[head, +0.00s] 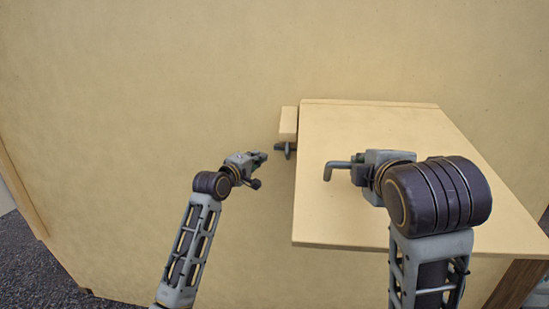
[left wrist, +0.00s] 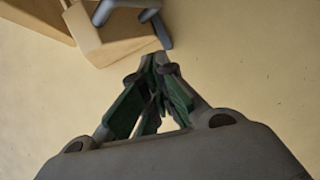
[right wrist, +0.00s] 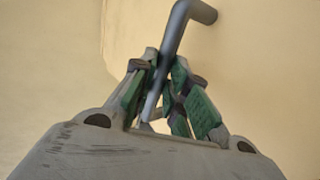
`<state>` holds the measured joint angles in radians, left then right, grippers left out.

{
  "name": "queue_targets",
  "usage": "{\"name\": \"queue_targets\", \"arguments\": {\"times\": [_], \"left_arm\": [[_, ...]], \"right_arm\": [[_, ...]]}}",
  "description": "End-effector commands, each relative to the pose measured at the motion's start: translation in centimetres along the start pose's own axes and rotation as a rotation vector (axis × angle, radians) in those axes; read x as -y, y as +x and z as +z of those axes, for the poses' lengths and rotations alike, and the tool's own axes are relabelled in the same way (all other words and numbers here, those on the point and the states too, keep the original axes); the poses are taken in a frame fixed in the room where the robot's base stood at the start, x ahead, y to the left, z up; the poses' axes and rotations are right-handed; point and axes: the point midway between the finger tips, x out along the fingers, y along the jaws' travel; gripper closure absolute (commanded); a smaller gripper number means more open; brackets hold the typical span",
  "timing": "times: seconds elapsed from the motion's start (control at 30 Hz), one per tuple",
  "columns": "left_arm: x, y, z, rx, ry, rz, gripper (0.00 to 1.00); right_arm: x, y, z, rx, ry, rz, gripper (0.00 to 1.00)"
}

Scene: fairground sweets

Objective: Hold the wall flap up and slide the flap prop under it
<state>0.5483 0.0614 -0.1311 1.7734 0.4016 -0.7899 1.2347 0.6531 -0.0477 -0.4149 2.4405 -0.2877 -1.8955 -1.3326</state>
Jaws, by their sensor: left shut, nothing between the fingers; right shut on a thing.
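The tan wall flap (head: 390,200) stands out from the wall, its far edge along the wall. My right gripper (head: 359,170) is shut on the flap's grey bent handle (head: 332,166), which also shows in the right wrist view (right wrist: 176,28). The flap prop (head: 289,120), a tan block with a dark grey handle (head: 285,150), is at the wall just left of the flap's far edge. It shows at the top left in the left wrist view (left wrist: 110,38). My left gripper (head: 263,157) is shut and empty, left of the prop's handle and apart from it. The flap's underside is hidden.
The tan wall (head: 130,120) fills the background, with clear room in front of it left of the prop. Dark rough ground (head: 35,265) shows at the lower left. A brown wooden part (head: 515,285) shows below the flap at the lower right.

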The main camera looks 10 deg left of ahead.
Motion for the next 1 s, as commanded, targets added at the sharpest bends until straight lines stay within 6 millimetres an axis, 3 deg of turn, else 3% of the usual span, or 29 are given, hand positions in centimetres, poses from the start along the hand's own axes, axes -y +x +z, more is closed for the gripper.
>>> {"name": "queue_targets", "arguments": {"times": [0.5, 0.73, 1.0], "left_arm": [[-0.1, 4.2, 0.0, 0.0, 0.0, 0.0, 1.0], [0.0, 4.7, 2.8, 0.001, 0.0, 0.0, 1.0], [0.1, 5.0, 3.9, 0.0, 0.0, -0.001, 1.0]], "right_arm": [[-0.2, -0.1, 0.0, 0.0, 0.001, 0.006, 1.0], [-0.2, -0.1, 0.0, 0.0, 0.001, 0.006, 1.0], [-0.2, -0.1, 0.0, 0.0, 0.001, 0.006, 1.0]]}}
